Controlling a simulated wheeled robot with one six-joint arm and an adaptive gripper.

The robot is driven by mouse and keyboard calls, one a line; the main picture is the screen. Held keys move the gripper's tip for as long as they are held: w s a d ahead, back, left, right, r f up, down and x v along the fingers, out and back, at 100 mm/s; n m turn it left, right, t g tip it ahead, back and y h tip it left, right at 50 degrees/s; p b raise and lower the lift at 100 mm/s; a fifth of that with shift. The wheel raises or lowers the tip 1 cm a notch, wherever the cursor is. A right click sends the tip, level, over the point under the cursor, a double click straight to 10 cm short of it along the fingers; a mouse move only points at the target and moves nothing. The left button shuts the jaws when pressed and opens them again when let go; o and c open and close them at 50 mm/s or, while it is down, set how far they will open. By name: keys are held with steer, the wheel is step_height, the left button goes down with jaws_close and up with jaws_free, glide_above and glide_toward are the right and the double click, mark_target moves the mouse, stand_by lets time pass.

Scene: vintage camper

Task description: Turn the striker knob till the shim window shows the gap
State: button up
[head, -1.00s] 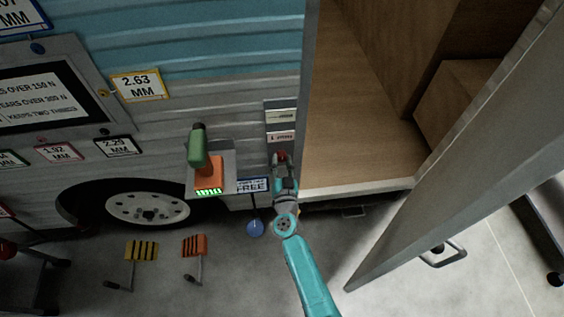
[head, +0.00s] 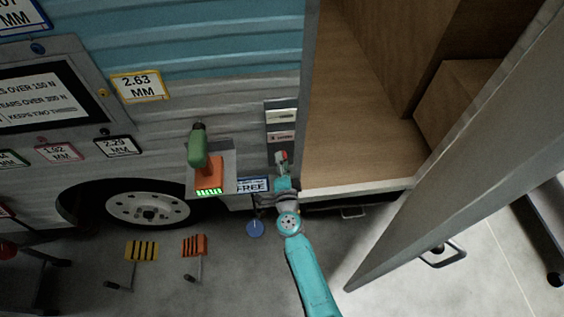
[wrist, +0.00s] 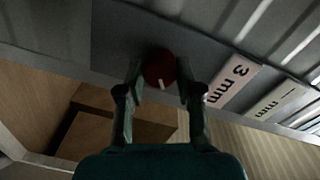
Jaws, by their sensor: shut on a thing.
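The striker knob (wrist: 160,70) is a round dark red knob with a white mark, on the grey strip beside the camper's doorway. In the wrist view my gripper (wrist: 161,88) has one finger at each side of the knob and is shut on it. In the head view my gripper (head: 282,168) is at the strip, below the small windows, and a bit of red (head: 281,156) shows at its tip.
The open door (head: 450,150) stands to the right of the doorway. A green and orange drill (head: 198,150) sits on a small shelf to the left. A blue-bordered "FREE" sign (head: 252,185) is close to my gripper's left.

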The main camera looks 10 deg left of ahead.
steer(key=m, duration=0.6)
steer(key=shift+d, duration=0.1)
stand_by(0.5)
steer(key=o, duration=1.2)
steer(key=shift+c, duration=0.2)
steer(key=v, duration=1.2)
